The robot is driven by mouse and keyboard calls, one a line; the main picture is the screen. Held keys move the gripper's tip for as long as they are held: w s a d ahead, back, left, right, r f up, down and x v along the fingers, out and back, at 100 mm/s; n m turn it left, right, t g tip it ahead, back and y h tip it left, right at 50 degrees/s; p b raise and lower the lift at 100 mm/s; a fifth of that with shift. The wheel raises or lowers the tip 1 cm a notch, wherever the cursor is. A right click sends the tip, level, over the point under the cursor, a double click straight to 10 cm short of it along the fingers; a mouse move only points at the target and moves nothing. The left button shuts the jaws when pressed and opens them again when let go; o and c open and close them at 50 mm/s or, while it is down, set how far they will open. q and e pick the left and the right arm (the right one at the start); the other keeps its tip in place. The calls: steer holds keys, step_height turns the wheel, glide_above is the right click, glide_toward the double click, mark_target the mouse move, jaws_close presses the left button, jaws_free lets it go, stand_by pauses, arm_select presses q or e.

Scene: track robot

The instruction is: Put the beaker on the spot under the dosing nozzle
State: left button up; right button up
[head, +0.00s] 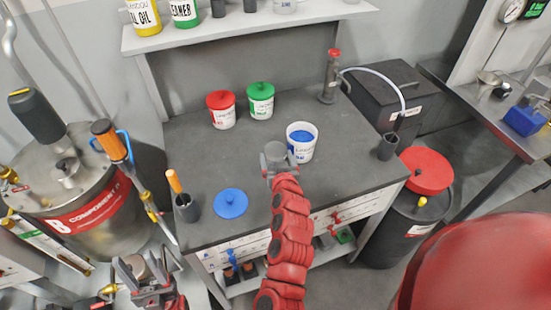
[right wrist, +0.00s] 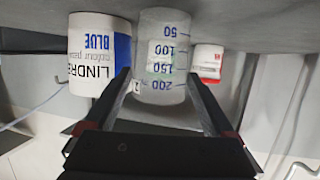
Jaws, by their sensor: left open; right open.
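The beaker (head: 276,153) is clear with a grey tint and stands on the dark bench, just left of an open white tub. In the right wrist view the beaker (right wrist: 162,60) appears upside down, with blue marks from 50 to 200. My right gripper (right wrist: 158,85) is open, with one finger on each side of the beaker's lower picture part; contact cannot be told. In the head view my red right arm hides part of the beaker. My left gripper (head: 147,275) is open at the lower left. A stand with a red top (head: 330,75) and a pale tube is at the back; I cannot make out the nozzle's spot.
The white tub with blue contents (head: 301,150) is close to the beaker's right. Red-lidded (head: 221,115) and green-lidded (head: 260,107) tubs stand behind. A blue lid (head: 230,204) and dark cups (head: 187,209) (head: 388,147) lie toward the edges. The bench between beaker and stand is partly clear.

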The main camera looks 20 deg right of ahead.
steer(key=shift+x, duration=1.1)
steer(key=shift+c, duration=0.3)
